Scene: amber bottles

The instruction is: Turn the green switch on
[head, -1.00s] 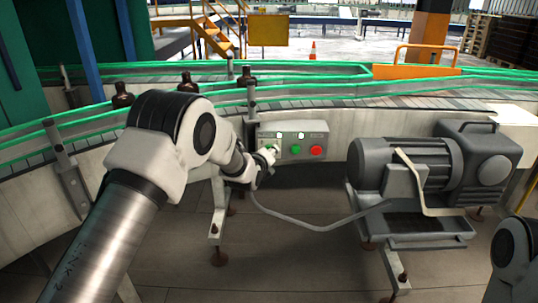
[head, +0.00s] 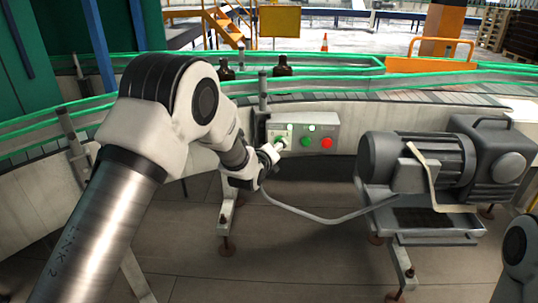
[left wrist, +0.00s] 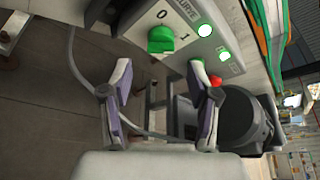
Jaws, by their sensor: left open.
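A grey control box (head: 312,126) is fixed to the conveyor's side wall. It carries a green switch (left wrist: 161,40), seen large in the left wrist view with the marks 0 and 1 beside it. I cannot tell for certain which mark it points to. My left gripper (left wrist: 166,82) is open, with nothing between its fingers, and faces the box; the green switch lies beyond the fingertips. In the head view my left gripper (head: 270,155) is at the box's left end and partly hides that area. My right gripper is out of view.
A grey motor (head: 420,165) stands to the right. A cable (head: 310,217) runs below. Amber bottles (head: 282,67) stand on the conveyor.

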